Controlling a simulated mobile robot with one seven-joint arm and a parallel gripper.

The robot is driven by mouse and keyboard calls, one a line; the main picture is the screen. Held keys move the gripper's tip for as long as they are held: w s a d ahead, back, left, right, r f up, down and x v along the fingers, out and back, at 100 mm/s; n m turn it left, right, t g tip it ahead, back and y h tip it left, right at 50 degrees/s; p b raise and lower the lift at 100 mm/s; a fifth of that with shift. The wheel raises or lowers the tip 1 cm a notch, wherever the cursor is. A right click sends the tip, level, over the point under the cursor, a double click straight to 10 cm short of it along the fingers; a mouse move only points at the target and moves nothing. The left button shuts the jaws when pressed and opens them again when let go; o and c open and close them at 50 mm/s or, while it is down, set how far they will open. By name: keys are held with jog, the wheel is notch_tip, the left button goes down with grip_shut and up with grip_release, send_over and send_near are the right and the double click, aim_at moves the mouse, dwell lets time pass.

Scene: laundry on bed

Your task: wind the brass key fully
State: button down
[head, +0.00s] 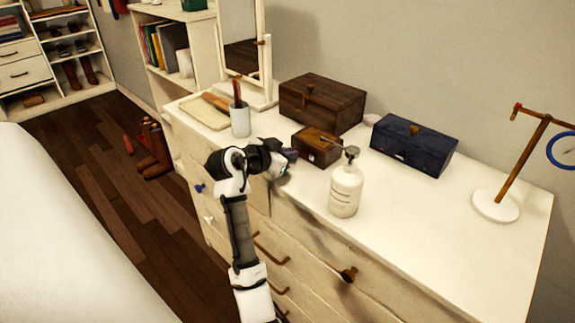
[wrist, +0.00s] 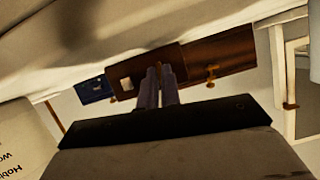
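The small wooden box (head: 316,147) stands on the dresser with a pale square on its front. It also shows behind the fingers in the wrist view (wrist: 140,73). A thin brass-coloured piece (head: 331,139) shows at its right side, near the bottle's pump. I cannot tell for certain that it is the brass key. My gripper (head: 290,155) is just left of the small box, pointing toward it. In the wrist view my gripper (wrist: 160,70) has its two fingers close together with only a sliver between them. Nothing shows held in them. Contact with the box cannot be made out.
A white pump bottle (head: 346,190) stands close at the front right of the small box. A larger wooden box (head: 321,103) is behind, a dark blue box (head: 413,146) to the right, and a cup (head: 240,122) to the left. The dresser top (head: 440,225) is clear at front right.

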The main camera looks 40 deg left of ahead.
jog(key=m+y+b, duration=0.1)
jog(key=b, duration=0.1)
jog(key=m+b, duration=0.1)
jog(key=b, duration=0.1)
jog(key=shift+d+f+m+y+b, duration=0.15)
jog(key=shift+f+m+y+b, duration=0.1)
jog(key=shift+m+y+b, duration=0.15)
jog(key=shift+r+m+t+y+b, duration=0.15)
jog(key=shift+m+t+y+b, duration=0.25)
jog(key=shift+b, duration=0.45)
jog(key=shift+r, duration=0.1)
jog(key=c, duration=1.6)
grip_release()
jog(key=b+v, duration=0.1)
jog(key=v, duration=1.2)
jog(key=shift+s+d+r, duration=0.15)
jog(key=shift+s+r, duration=0.05)
jog(key=shift+s, duration=0.15)
